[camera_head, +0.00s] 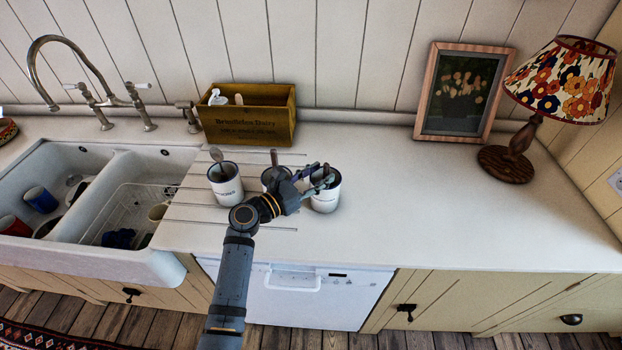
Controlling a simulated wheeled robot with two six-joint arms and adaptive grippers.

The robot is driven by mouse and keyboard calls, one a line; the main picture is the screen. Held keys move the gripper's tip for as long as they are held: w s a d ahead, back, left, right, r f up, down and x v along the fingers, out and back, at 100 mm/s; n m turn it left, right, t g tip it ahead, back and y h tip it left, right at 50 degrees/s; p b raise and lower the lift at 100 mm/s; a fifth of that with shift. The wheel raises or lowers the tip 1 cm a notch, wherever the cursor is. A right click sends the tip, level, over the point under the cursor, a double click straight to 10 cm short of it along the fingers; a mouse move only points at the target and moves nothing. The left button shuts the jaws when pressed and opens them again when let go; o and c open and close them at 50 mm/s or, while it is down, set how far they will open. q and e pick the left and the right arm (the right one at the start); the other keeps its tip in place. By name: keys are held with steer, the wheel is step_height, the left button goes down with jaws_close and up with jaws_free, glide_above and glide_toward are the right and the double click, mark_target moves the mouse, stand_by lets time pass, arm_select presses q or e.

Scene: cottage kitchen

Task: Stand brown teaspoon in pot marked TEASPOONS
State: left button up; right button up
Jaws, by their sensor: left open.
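Three white pots with dark lettering too small to read stand in a row on the counter: a left pot (226,188), a middle pot (266,178) and a right pot (326,202). A grey spoon (216,156) stands in the left pot. A brown upright handle (274,157), perhaps the brown teaspoon, rises at the middle pot; its lower part is hidden. My left gripper (318,177) is open at the mouth of the right pot, and its wrist covers much of the middle pot. A greyish handle shows by its fingers; I cannot tell whether they touch it. My right gripper is out of view.
A wooden box (247,120) stands behind the pots. A double sink (95,225) with cups and dishes is at the left. A framed picture (462,92) and a lamp (510,158) stand at the back right. The right counter is clear.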

arm_select(q)
steer(key=v, duration=1.1)
steer(key=shift+s+a, duration=0.2)
steer(key=shift+s, duration=0.05)
stand_by(0.5)
